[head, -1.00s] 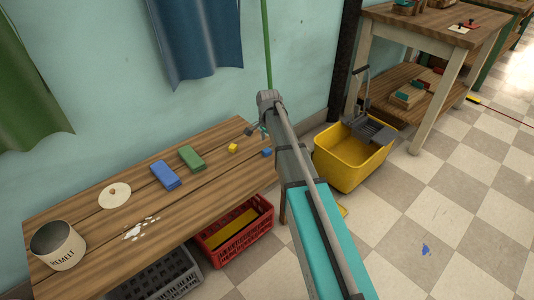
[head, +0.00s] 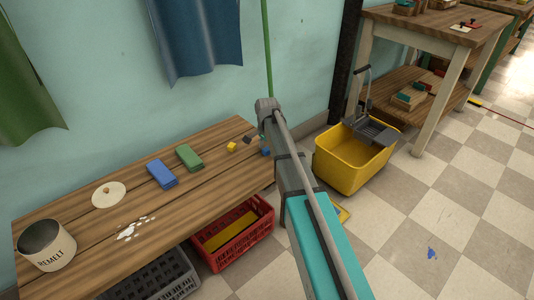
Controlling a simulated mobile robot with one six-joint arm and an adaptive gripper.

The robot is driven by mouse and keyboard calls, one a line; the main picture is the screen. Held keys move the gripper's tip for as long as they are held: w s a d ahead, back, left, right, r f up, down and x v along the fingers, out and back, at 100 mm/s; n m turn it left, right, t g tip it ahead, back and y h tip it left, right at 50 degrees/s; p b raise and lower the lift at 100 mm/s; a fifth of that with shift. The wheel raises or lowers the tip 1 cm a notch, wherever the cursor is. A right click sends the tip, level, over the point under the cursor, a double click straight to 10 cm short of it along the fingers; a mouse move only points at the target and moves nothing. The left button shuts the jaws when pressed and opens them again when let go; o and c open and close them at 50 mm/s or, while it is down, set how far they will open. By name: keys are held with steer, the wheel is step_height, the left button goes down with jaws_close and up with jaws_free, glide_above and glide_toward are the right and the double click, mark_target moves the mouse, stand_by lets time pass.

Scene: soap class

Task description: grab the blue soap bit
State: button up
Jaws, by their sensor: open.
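The blue soap bit (head: 266,152) is a small cube near the right end of the wooden table (head: 95,222). It sits right beside my arm in the picture, and the arm covers part of it. My gripper (head: 263,138) is at the far end of my arm, just above and behind the blue bit in the picture. It is open and mostly hidden behind the arm. I see nothing held in it. I cannot tell the exact gap between the fingers and the blue bit.
A yellow bit (head: 232,147) and a dark bit (head: 248,139) lie close left of the blue one. A green bar (head: 189,158), a blue bar (head: 162,174), a white disc (head: 109,195) and a REMELT pot (head: 47,246) stand further left. A yellow mop bucket (head: 340,165) is on the floor.

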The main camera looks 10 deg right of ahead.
stand_by(0.4)
steer(key=c, duration=0.9)
steer(key=shift+r, duration=0.15)
steer(key=shift+c, duration=0.2)
step_height(320, 180, up, 3)
steer(key=p, duration=0.3)
steer(key=s+r+p, duration=0.9)
steer(key=s+p, duration=0.1)
steer(key=s, duration=0.4)
steer(key=shift+r, duration=0.4)
